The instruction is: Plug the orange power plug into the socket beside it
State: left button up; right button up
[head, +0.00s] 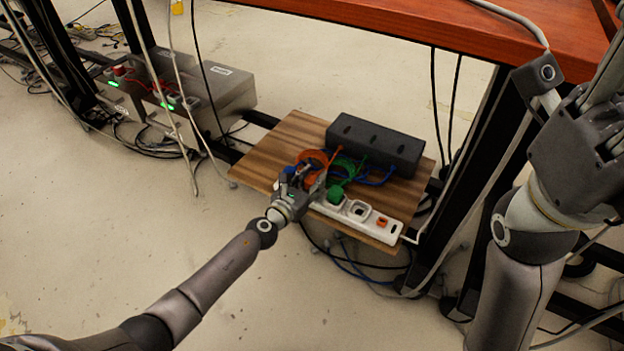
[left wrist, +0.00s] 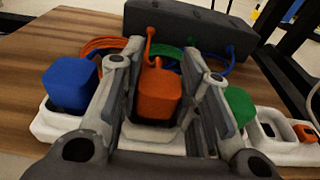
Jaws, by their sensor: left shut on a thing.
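The orange power plug (left wrist: 158,95) is between the two fingers of my left gripper (left wrist: 165,85), which is shut on it. My left gripper also shows in the head view (head: 300,178), over the white power strip (head: 392,234), where it mostly hides the plug. The strip also shows in the left wrist view (left wrist: 285,153). The plug is upright over the strip, between a blue plug (left wrist: 70,84) and a green plug (left wrist: 238,104). Its underside and the socket below are hidden, so I cannot tell how they meet. My right gripper (head: 600,85) is at the right edge, partly cut off.
The strip lies on a wooden board (head: 265,153) with a black box (head: 375,145) behind it. Orange, green and blue cables (head: 372,178) lie between them. An empty socket (head: 356,209) and an orange switch (head: 382,221) are at the strip's right. A red-brown tabletop (head: 440,28) overhangs behind.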

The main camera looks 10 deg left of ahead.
pick_arm(q)
jog(key=shift+f, duration=0.1)
jog(key=o, duration=1.1)
jog(key=shift+s+a, duration=0.2)
jog(key=shift+s, duration=0.15)
jog(key=v, duration=1.1)
jog(key=shift+s, duration=0.15)
